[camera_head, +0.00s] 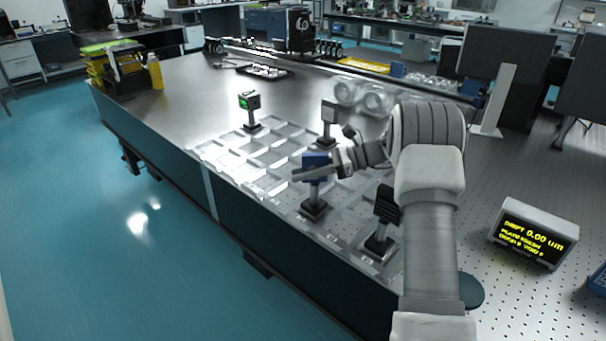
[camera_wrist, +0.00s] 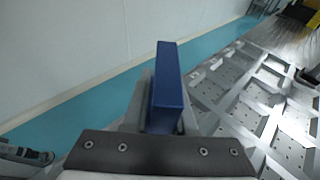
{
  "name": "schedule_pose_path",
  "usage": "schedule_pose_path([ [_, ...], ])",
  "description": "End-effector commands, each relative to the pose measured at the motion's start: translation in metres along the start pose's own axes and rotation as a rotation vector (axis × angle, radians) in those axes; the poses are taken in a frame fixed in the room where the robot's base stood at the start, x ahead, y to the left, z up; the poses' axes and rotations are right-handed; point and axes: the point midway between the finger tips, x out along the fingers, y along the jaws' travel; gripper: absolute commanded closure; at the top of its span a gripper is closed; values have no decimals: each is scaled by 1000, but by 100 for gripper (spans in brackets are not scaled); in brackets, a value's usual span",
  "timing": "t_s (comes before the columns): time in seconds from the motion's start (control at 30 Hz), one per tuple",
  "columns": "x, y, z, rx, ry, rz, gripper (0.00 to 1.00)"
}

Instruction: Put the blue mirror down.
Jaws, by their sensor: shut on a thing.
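The blue mirror (camera_head: 315,161) is a blue block on a grey post with a dark square base. It is upright over the near part of the metal grid tray (camera_head: 230,158); I cannot tell whether its base touches the tray. My gripper (camera_head: 312,172) reaches in from the right and is shut on the blue block. In the wrist view the blue mirror (camera_wrist: 168,90) stands upright between my fingers, and its post and base are hidden.
A display box (camera_head: 533,234) sits farther right. Free tabletop (camera_head: 190,95) lies behind the tray.

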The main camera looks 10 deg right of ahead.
Motion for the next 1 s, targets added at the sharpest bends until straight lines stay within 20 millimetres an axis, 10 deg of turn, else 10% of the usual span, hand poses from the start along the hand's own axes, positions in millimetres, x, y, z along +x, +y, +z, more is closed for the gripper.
schedule_pose_path([
  [0.2, 1, 0, -2, -1, -2, 0, 100],
  [0.23, 1, 0, -2, 0, 0, 0, 70],
  [0.37, 1, 0, -2, 0, 0, 0, 46],
  [0.73, -1, 0, 1, 0, 0, 0, 45],
  [1.0, -50, -1, 2, 0, 0, -4, 45],
])
